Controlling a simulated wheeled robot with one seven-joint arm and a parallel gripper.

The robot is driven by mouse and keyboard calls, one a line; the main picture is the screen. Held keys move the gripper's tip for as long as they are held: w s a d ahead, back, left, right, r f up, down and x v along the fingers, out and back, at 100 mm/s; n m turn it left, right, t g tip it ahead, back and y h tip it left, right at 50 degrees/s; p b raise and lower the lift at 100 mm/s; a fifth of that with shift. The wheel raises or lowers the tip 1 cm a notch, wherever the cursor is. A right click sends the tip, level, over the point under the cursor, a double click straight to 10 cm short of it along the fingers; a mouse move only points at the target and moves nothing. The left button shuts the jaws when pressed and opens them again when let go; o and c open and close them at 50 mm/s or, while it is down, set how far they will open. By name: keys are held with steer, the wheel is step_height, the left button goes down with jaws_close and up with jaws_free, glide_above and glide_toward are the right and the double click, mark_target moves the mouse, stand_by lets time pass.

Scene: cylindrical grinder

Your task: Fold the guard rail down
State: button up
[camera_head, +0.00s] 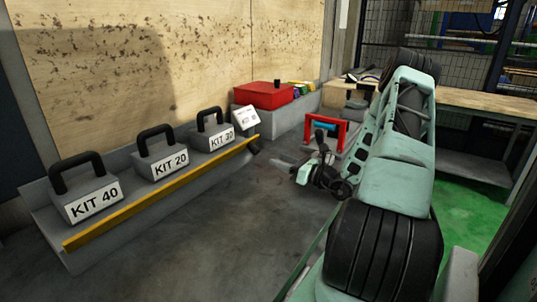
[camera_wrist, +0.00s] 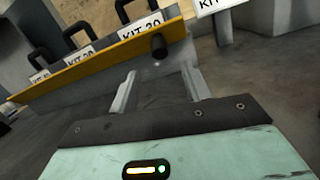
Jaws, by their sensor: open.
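The guard rail is a yellow bar (camera_head: 165,192) that runs along the front of a grey shelf and stands up in front of the kit weights. In the wrist view the rail (camera_wrist: 100,65) crosses the upper left. A dark cylindrical knob (camera_wrist: 159,46) is at its right end and also shows in the head view (camera_head: 253,151). My gripper (camera_head: 277,164) is open and empty, to the right of the rail's end and apart from it. In the wrist view its two grey fingers (camera_wrist: 160,76) point towards the knob, which lies beyond the gap between them.
A red box (camera_head: 263,95) and a red frame (camera_head: 322,132) are farther back. A wooden workbench (camera_head: 490,103) is at right. Grey floor (camera_head: 215,235) before the shelf is clear.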

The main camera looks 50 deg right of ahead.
mark_target(258, 152)
steer(key=s+h+p, duration=0.1)
steer(key=s, duration=0.1)
steer(key=s+a+r+n+h+p, duration=0.1)
steer(key=s, duration=0.2)
steer(key=s+a+h+p, duration=0.1)
steer(key=s, duration=0.1)
steer(key=shift+s+a+r+n+g, duration=0.15)
steer(key=shift+r+n+g, duration=0.2)
steer(key=shift+n+g, duration=0.05)
steer(key=shift+s+a+h+p, duration=0.2)
steer(key=shift+s+h+p, duration=0.05)
steer(key=shift+h+p, duration=0.1)
steer(key=w, duration=0.5)
steer(key=w+p, duration=0.1)
steer(key=w, duration=0.5)
steer(key=w+d+p, duration=0.1)
steer(key=w, duration=0.5)
steer(key=shift+w+f, duration=0.1)
steer(key=shift+f, duration=0.05)
